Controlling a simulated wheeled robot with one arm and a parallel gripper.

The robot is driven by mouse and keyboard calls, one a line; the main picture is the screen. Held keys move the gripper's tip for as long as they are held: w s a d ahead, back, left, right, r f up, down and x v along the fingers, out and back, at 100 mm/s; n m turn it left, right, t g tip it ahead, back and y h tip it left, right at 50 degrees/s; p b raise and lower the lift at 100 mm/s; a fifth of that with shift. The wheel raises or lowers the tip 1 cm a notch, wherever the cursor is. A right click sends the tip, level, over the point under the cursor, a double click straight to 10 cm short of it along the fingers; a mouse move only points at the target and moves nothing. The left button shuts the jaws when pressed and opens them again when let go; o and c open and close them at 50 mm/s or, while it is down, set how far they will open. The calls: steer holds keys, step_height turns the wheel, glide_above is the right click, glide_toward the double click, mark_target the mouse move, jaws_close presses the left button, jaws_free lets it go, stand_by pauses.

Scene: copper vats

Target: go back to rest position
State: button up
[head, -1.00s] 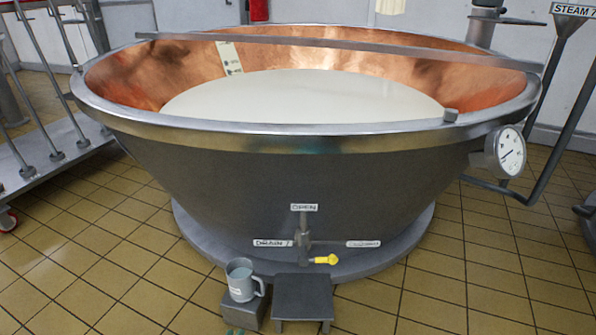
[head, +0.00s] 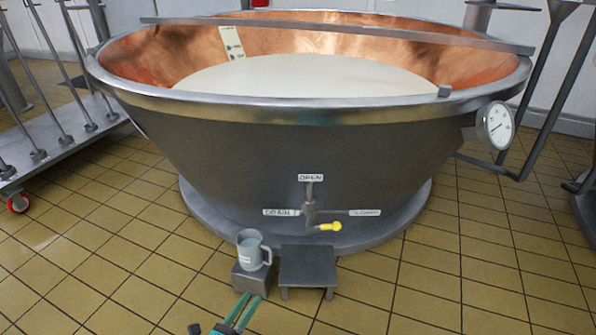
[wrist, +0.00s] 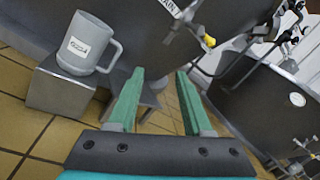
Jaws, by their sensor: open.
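My gripper (head: 243,308) shows at the bottom of the head view, in front of the low block with the mug. In the wrist view its two green fingers (wrist: 160,76) are spread apart with nothing between them. The grey labelled mug (head: 251,250) stands upright on a small block (head: 250,281). The mug also shows in the wrist view (wrist: 88,44), to the left of the fingers and apart from them.
The large copper-lined vat (head: 300,140) holds pale liquid (head: 310,76). Its drain valve has a yellow handle (head: 328,227) beside OPEN and CLOSED labels. A low stool (head: 308,265) stands right of the block. A wheeled rack (head: 60,150) is at left.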

steer(key=w+d+r+m+g+h+p, duration=0.2)
steer(key=d+r+m+g+h, duration=0.5)
steer(key=d+r+m+g, duration=0.95)
steer(key=s+d+r+m+g+y, duration=0.1)
steer(key=s+d+r+m, duration=0.2)
steer(key=d, duration=0.2)
steer(key=s+d+r+m+g+y+p, duration=0.1)
steer(key=s+d+r+m, duration=0.1)
steer(key=s+d+r, duration=0.3)
steer(key=s+d+r+m+g+y, duration=0.1)
steer(key=s+d+m+y, duration=0.15)
steer(key=d, duration=0.35)
steer(key=s+a+r+m+y+p, duration=0.1)
steer(key=s+a+r+m+y, duration=0.1)
steer(key=s+m+y, duration=0.4)
steer(key=s+a+r+m+y+p, duration=0.2)
steer(key=s+r+m+y, duration=0.2)
steer(key=s, duration=0.7)
steer(key=shift+m+y, duration=0.85)
steer(key=shift+m, duration=0.35)
steer(key=shift+t, duration=0.25)
